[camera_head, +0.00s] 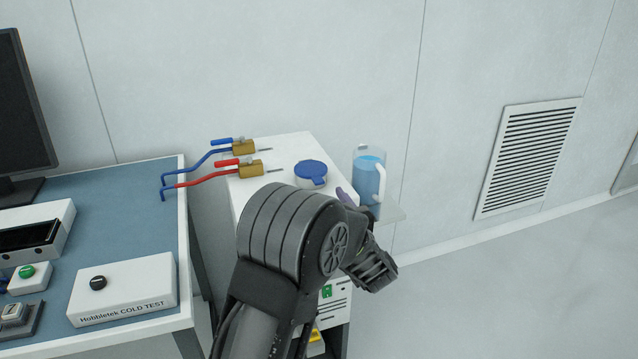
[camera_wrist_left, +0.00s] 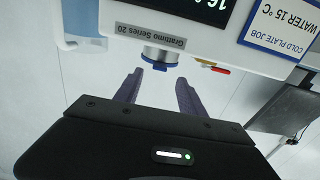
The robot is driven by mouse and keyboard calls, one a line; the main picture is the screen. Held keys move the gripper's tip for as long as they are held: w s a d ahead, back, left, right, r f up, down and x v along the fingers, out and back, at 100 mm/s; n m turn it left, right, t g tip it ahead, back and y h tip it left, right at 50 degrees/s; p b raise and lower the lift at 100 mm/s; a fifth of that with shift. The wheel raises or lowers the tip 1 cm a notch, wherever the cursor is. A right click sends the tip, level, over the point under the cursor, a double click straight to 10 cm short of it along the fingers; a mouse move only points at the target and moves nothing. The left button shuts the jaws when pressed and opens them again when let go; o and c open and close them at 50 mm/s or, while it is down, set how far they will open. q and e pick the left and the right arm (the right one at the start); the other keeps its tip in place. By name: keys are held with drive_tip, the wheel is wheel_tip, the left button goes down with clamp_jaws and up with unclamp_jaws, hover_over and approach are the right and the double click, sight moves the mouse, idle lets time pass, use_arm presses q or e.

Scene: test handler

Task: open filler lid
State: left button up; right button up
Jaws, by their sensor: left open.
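The blue round filler lid (camera_head: 311,169) sits flat on its pale collar on top of the white machine (camera_head: 285,150); it looks shut. In the left wrist view, which is upside down, the lid (camera_wrist_left: 160,57) shows on its silvery neck, beyond the fingertips. My left gripper (camera_head: 346,196) is mostly hidden behind my arm in the head view; a purple finger shows just right of the lid. In the wrist view the left gripper (camera_wrist_left: 160,77) is open and empty, with its fingers apart and pointing toward the lid. My right gripper is not in view.
A clear jug of blue liquid (camera_head: 368,176) stands on a side shelf (camera_head: 392,212) close right of the gripper. Blue (camera_head: 236,148) and red (camera_head: 244,170) hoses with brass fittings lie at the machine's left. A blue-topped bench (camera_head: 120,222) stands further left.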

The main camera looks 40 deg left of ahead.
sight(318, 181)
use_arm(q)
drive_tip(key=x, duration=0.7)
drive_tip(key=shift+w+a+f+p, duration=0.1)
drive_tip(key=shift+w+a+p, duration=0.15)
drive_tip(key=shift+a+p, duration=0.1)
drive_tip(key=shift+c, duration=0.6)
drive_tip(key=c, duration=0.9)
drive_tip(key=shift+s+d, duration=0.1)
clamp_jaws()
drive_tip(key=shift+r, duration=0.35)
